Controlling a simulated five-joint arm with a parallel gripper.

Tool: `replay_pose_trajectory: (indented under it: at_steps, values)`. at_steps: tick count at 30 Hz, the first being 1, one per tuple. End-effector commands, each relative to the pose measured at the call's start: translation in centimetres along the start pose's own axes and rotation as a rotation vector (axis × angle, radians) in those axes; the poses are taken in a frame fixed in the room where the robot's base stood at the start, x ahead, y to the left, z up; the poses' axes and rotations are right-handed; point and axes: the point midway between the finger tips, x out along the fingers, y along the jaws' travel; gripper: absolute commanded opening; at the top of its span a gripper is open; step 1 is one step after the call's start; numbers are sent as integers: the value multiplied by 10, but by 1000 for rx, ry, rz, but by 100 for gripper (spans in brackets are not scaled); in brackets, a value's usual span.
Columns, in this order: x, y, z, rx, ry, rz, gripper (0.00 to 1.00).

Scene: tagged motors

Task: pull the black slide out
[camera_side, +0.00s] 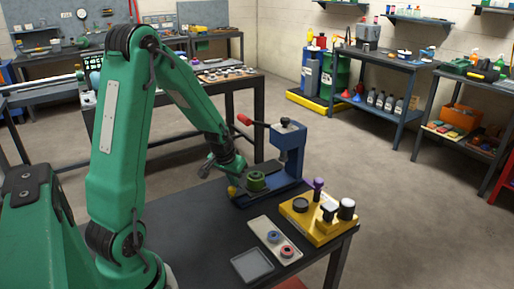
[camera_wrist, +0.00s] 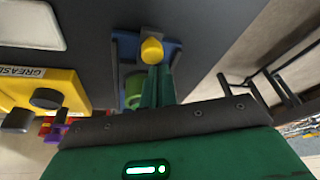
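The blue press (camera_side: 289,160) stands on the dark table, with a red-tipped lever. A black slide (camera_side: 264,168) lies low on its base, partly hidden by a green round motor (camera_side: 256,181). A yellow knob (camera_side: 232,191) sits at the base's front end; it also shows in the wrist view (camera_wrist: 152,50). My gripper (camera_wrist: 155,70) has its narrow green fingers close together at the knob, their tips overlapping it in the wrist view. The green motor (camera_wrist: 134,90) is partly hidden behind the fingers. I cannot tell whether the fingers grip the knob.
A yellow fixture (camera_side: 318,219) with black parts and a purple knob stands right of the press. A pale tray (camera_side: 267,225) with a blue and a red ring and an empty grey tray (camera_side: 252,265) lie nearer. The table left of the press is clear.

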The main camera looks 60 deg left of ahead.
Motion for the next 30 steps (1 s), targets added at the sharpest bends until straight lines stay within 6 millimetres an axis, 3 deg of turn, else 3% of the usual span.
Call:
replay_pose_trajectory:
  at_steps: [8, 30]
  values:
    - [-25, 0, 3, 0, -6, 0, 0]
    - [-119, -3, -1, 0, 3, -3, 0]
